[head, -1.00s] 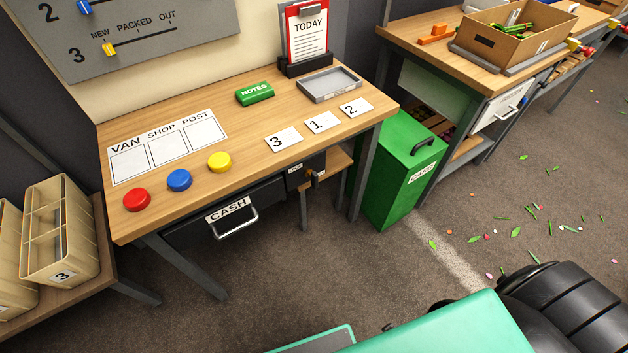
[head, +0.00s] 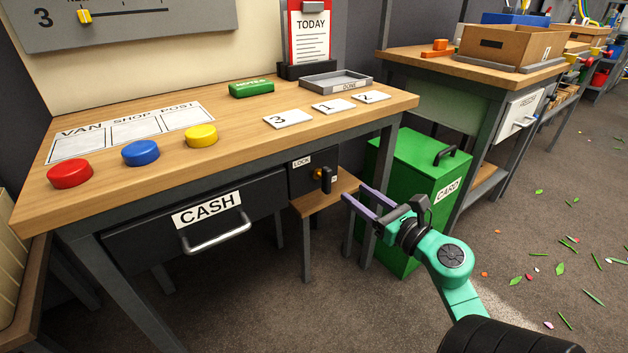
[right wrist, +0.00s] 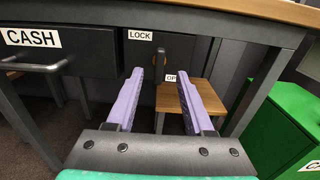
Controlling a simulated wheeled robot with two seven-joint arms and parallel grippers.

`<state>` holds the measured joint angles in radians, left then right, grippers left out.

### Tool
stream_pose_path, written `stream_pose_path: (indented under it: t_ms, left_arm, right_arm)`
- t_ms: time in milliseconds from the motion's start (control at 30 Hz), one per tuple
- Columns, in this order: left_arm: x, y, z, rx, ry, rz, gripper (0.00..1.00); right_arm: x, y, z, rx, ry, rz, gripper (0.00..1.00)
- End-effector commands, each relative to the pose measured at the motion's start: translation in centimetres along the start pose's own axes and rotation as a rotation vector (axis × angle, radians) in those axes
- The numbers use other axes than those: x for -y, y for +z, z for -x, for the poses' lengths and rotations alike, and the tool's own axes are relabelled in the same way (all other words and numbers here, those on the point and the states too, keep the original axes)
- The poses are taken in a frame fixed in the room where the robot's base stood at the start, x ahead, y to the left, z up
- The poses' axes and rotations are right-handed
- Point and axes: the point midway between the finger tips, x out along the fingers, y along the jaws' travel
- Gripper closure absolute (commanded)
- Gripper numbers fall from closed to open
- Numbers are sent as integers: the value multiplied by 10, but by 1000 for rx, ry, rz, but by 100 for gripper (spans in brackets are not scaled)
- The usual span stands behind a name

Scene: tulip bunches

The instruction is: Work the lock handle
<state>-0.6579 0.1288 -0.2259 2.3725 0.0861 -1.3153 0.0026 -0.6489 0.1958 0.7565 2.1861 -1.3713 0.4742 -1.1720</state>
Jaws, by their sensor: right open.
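The lock handle (head: 325,179) is a dark upright lever with a brass-coloured part, on a dark panel labelled LOCK (head: 301,161) under the desk top. In the right wrist view the lock handle (right wrist: 160,64) shows ahead, between the fingertips in the picture. My right gripper (head: 354,196) is open and empty, in front of and to the right of the handle, apart from it. Its two purple fingers (right wrist: 158,92) reach toward the panel. The CASH drawer (head: 240,205), left of the lock, looks shut. My left gripper is not in view.
A small wooden stool or shelf (head: 330,193) stands just below the lock. A green CARD bin (head: 410,165) stands close to the right. The desk edge (head: 300,144) overhangs the lock. Red, blue and yellow buttons sit on the desk top.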

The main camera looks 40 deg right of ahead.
Motion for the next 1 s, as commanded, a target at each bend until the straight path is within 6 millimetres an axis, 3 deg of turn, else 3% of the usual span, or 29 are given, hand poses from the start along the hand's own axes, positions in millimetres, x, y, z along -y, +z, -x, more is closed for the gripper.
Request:
stream_pose_path:
  t_ms: [200, 400, 533, 767, 900, 1000]
  left_arm:
    - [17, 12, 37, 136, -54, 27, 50]
    - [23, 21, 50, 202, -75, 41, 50]
    - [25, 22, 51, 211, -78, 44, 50]
    - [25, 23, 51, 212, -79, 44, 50]
    - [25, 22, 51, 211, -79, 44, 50]
    - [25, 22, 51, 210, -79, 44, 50]
  right_arm:
    - [0, 6, -61, 5, 2, -1, 48]
    - [1, 3, -104, 5, -1, -7, 48]
    - [1, 1, -116, 2, -2, -6, 48]
    - [0, 0, -117, 1, -2, -7, 48]
    - [0, 0, -116, 1, -1, -7, 97]
    - [1, 0, -116, 1, -2, -7, 100]
